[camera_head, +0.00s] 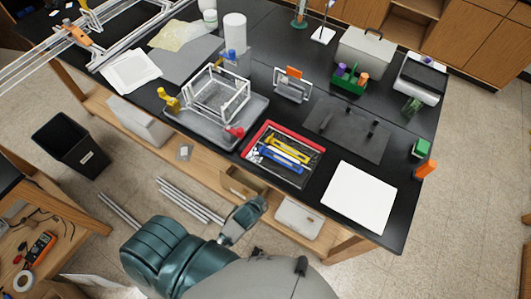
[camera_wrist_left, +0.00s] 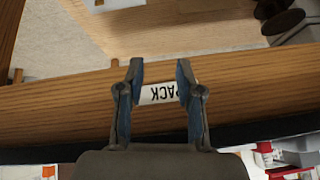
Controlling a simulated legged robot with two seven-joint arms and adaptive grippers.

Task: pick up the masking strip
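A white strip with the upside-down dark letters "PACK" (camera_wrist_left: 159,93) lies flat against a wooden edge in the left wrist view. It may be the masking strip. My left gripper (camera_wrist_left: 160,80) is open, with one finger at each end of the strip; the left finger hides part of its lettering. I cannot tell whether the fingers touch it. In the head view my left gripper (camera_head: 260,203) is in front of the black bench, near its wooden lower shelf, and the strip cannot be made out there. My right gripper is not in view.
The black bench (camera_head: 411,170) holds a red-rimmed tray (camera_head: 266,128) of tools, a white sheet (camera_head: 360,196) and a grey tray (camera_head: 197,130) with a clear frame. A brown open box (camera_head: 243,184) is on the lower shelf. A black bin (camera_head: 70,143) stands at left.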

